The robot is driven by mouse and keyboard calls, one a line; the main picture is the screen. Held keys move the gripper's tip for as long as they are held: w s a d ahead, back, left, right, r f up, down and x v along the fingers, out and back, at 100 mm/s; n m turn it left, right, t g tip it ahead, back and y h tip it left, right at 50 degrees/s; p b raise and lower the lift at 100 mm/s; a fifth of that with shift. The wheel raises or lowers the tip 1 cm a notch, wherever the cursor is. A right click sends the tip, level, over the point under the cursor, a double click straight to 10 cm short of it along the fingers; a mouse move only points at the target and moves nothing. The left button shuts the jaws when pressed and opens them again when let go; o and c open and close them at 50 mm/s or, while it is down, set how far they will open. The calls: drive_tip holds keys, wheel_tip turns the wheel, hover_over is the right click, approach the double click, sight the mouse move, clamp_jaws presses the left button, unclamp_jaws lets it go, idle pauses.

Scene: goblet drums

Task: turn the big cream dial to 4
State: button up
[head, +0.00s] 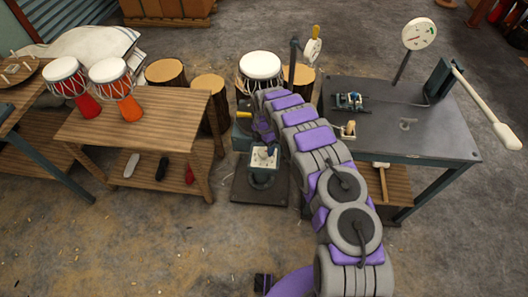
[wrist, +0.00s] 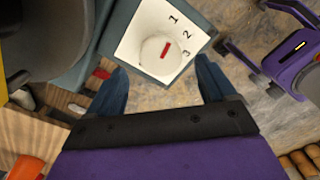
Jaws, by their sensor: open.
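The big cream dial (wrist: 155,56) sits on a white square plate (wrist: 140,25) in the wrist view. A short red mark on the dial points up and slightly right. The numbers 1, 2 and 3 show along the plate's upper right; no 4 is visible. My gripper (wrist: 160,70) is open, with one blue finger on either side of the dial's lower edge. I cannot tell whether the fingers touch it. In the head view the plate (head: 262,162) faces up on a dark machine, and my gripper (head: 265,140) is over it, partly hiding it.
A dark workbench (head: 440,135) with a long-handled lever (head: 480,105) stands to the right. A wooden table (head: 165,125) with two red-and-white drums (head: 108,72) stands to the left. Wooden stumps and a larger drum (head: 260,66) are behind the machine. Open floor lies in front.

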sight(264, 151)
drive_tip(key=shift+f+b, duration=0.4)
drive_tip(key=shift+f, duration=1.5)
drive_tip(key=shift+c, duration=0.2)
drive_tip(key=c, duration=1)
